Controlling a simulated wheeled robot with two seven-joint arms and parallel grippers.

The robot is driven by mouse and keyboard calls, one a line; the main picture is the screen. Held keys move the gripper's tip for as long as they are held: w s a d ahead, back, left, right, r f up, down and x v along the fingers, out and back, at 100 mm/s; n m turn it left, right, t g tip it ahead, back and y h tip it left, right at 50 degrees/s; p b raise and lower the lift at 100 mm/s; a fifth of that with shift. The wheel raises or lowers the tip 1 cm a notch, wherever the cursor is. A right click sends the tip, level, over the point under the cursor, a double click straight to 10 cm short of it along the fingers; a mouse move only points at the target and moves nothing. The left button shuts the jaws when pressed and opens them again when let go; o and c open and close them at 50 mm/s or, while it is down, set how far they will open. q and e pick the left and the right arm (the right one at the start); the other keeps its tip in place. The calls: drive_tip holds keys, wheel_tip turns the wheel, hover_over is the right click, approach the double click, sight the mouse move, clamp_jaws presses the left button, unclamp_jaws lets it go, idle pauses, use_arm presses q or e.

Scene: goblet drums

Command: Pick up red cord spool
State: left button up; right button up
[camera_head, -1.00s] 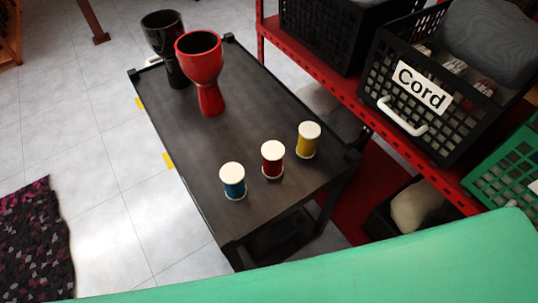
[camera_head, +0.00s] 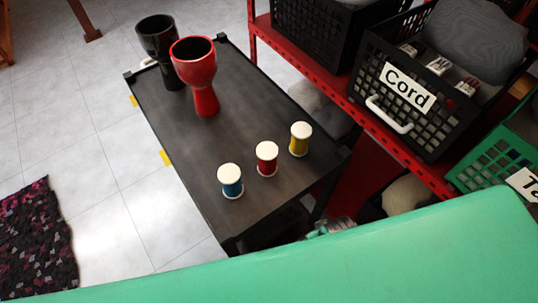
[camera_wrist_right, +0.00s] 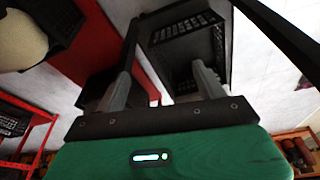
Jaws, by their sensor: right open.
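The red cord spool (camera_head: 267,159) stands upright on the black cart top (camera_head: 255,112), near its front end. It has white end discs. It is between a blue spool (camera_head: 231,182) on its left and a yellow spool (camera_head: 300,139) on its right, apart from both. In the right wrist view my right gripper (camera_wrist_right: 163,82) is open, with nothing seen between its fingers. No spool shows in that view. In the head view a small green and grey part shows low beside the cart's right side; I cannot tell its jaws there. My left gripper is not in view.
A red goblet drum (camera_head: 197,72) and a black one (camera_head: 160,48) stand at the cart's far end. A red shelf (camera_head: 325,72) at the right holds a black crate labelled Cord (camera_head: 405,90); a green crate (camera_head: 490,165) is nearby. The cart's middle is clear.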

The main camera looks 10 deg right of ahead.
drive_tip(key=w+a+r+t+y+p, duration=0.1)
drive_tip(key=a+r, duration=0.1)
drive_tip(key=r, duration=0.8)
drive_tip(key=w+a+r+p, duration=0.1)
drive_tip(key=r, duration=0.9)
drive_tip(key=w+a+r+n+g+y, duration=0.1)
drive_tip(key=w+a+r+y, duration=0.1)
drive_tip(key=w+a+r, duration=0.4)
drive_tip(key=w+a+r+n+g+y, duration=0.1)
drive_tip(key=w+a+r, duration=0.25)
drive_tip(key=a, duration=0.45)
wheel_tip(320, 180, up, 4)
drive_tip(key=m+g+h, duration=0.2)
drive_tip(key=h, duration=0.2)
hover_over(267, 151)
drive_tip(key=shift+s+a, duration=0.15)
drive_tip(key=shift+a, duration=0.3)
drive_tip(key=shift+w+d+r+m, duration=0.2)
drive_tip(key=shift+d+m, duration=0.1)
wheel_tip(267, 151, down, 8)
drive_tip(key=shift+d+f+p, duration=0.1)
drive_tip(key=shift+f+p, duration=0.05)
drive_tip(key=shift+p, duration=0.7)
drive_tip(key=shift+f+p, duration=0.45)
drive_tip(key=shift+f, duration=0.1)
drive_tip(key=f, duration=0.1)
drive_tip(key=f+p, duration=0.1)
drive_tip(key=f, duration=0.1)
drive_tip(key=shift+d+f, duration=0.2)
drive_tip(key=shift+f, duration=0.45)
